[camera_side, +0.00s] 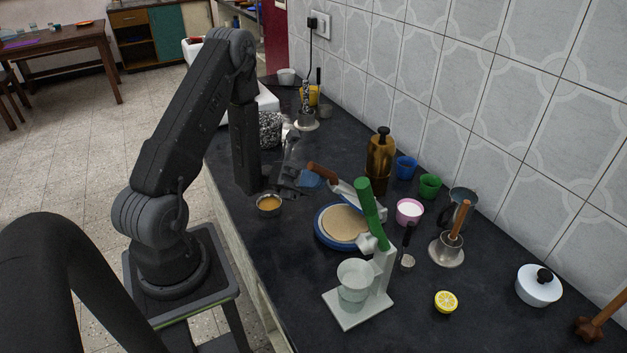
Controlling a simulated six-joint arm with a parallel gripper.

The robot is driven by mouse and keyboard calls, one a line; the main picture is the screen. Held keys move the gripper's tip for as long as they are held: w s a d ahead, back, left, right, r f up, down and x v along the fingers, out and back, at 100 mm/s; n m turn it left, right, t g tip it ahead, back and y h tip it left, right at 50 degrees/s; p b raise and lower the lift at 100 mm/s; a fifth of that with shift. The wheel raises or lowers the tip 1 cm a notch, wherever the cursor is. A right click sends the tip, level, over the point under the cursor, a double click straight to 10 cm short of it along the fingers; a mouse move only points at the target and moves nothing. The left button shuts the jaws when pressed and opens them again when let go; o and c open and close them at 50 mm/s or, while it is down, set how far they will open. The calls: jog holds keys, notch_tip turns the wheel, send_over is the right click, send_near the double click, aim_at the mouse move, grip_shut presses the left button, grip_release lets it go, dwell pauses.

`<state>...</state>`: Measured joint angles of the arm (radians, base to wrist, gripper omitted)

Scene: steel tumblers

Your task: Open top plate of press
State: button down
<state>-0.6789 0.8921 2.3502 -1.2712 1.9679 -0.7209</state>
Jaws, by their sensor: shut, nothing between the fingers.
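A round press with a blue rim (322,237) lies on the dark counter right of my arm. A flat tan disc (343,223) fills its upper face; I cannot tell whether it is dough or the plate itself. A pale lever with a brown handle (322,172) slants up at its back left. My gripper (304,179) is shut and empty, low over the counter, just left of and below that handle. A blue piece shows at its tip. I cannot tell whether the tip touches the handle. The press's hinge side is partly hidden by a green-handled stand.
The green-handled stand (370,212) with a clear cup (354,280) stands in front of the press. A brown bottle (380,155), blue cup (406,167) and pink cup (409,211) stand behind. The front-left counter is clear.

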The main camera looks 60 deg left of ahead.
jog(key=w+r+n+t+y, duration=0.1)
jog(key=w+r+n+y, duration=0.3)
jog(key=w+r+n, duration=0.3)
jog(key=shift+w+n+t, duration=0.3)
jog(key=shift+w, duration=1.3)
